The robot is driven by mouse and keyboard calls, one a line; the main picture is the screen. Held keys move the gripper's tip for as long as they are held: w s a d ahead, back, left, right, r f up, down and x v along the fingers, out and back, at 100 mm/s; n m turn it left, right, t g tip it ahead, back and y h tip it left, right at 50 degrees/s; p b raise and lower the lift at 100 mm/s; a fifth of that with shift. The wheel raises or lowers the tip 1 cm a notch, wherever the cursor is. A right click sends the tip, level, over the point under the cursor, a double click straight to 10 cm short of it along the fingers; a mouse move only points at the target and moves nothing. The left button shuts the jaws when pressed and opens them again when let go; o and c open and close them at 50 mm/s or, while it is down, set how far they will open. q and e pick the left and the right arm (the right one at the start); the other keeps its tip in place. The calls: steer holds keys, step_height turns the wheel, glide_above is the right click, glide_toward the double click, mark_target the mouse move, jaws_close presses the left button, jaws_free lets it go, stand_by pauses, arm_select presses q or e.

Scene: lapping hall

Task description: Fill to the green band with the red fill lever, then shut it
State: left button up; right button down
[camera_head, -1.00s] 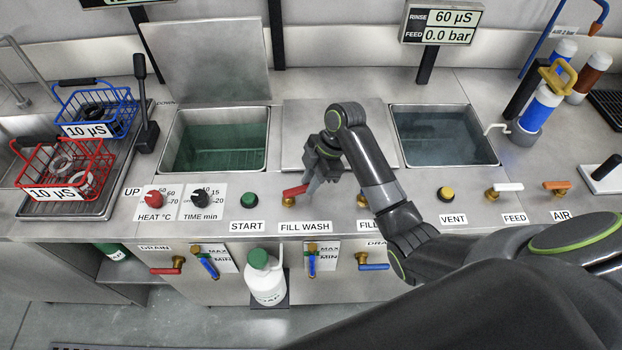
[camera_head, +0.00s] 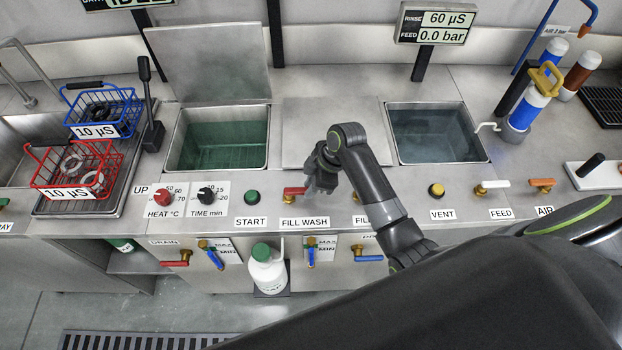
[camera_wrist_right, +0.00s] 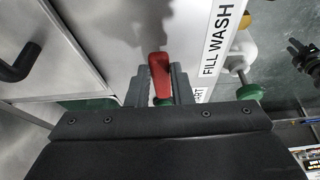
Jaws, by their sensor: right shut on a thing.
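The red fill lever (camera_head: 294,191) sits on a brass valve above the FILL WASH label (camera_head: 305,223). My right gripper (camera_head: 310,187) is at the lever's right end. In the right wrist view the red lever (camera_wrist_right: 159,72) stands between the two fingers of my right gripper (camera_wrist_right: 160,88), which is shut on it. The wash tank (camera_head: 174,160) holds green liquid behind the lever. A sight gauge with MAX and MIN marks (camera_head: 326,252) is on the front panel below; I cannot make out a green band. My left gripper is not in view.
A green START button (camera_head: 251,197) is left of the lever. A white bottle with a green cap (camera_head: 267,272) stands below. A red basket (camera_head: 75,192) and blue basket (camera_head: 104,131) are at the left. A flat cover (camera_head: 332,125) lies behind my right gripper.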

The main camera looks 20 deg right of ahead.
steer(key=c, duration=1.3)
jaws_free()
steer(key=b+v, duration=0.1)
steer(key=v, duration=1.6)
steer(key=shift+d+r, duration=0.1)
steer(key=shift+r, duration=0.1)
